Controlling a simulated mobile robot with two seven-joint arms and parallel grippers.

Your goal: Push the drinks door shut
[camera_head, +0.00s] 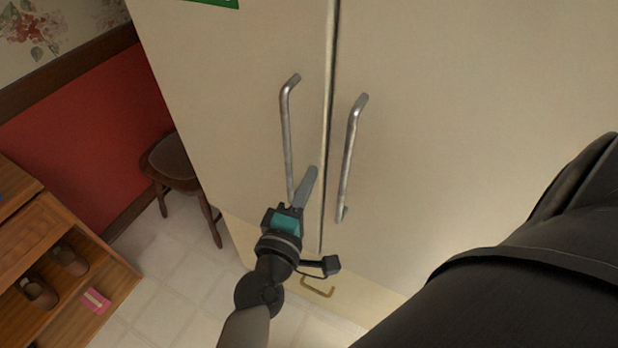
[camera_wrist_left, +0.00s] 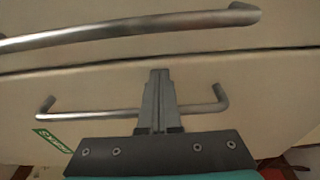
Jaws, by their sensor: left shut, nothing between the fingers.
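A tall cream cabinet has two doors side by side. The left door (camera_head: 225,70) carries a green label (camera_head: 215,2) at its top, cut off by the picture edge; the label also shows in the left wrist view (camera_wrist_left: 53,140), its lettering too blurred to read surely. Its bar handle (camera_head: 287,130) is silver. A narrow dark gap runs between the doors; I cannot tell whether the left door is fully flush. My left gripper (camera_head: 309,172) is shut and empty, in front of the left door near the handle's lower end. Contact is unclear. My right gripper is out of view.
The right door (camera_head: 480,110) has a matching handle (camera_head: 351,155). A brass pull (camera_head: 318,290) sits low on the cabinet. A stool (camera_head: 173,165) and a wooden shelf (camera_head: 110,285) with shoes stand to the left. Tiled floor between them is clear.

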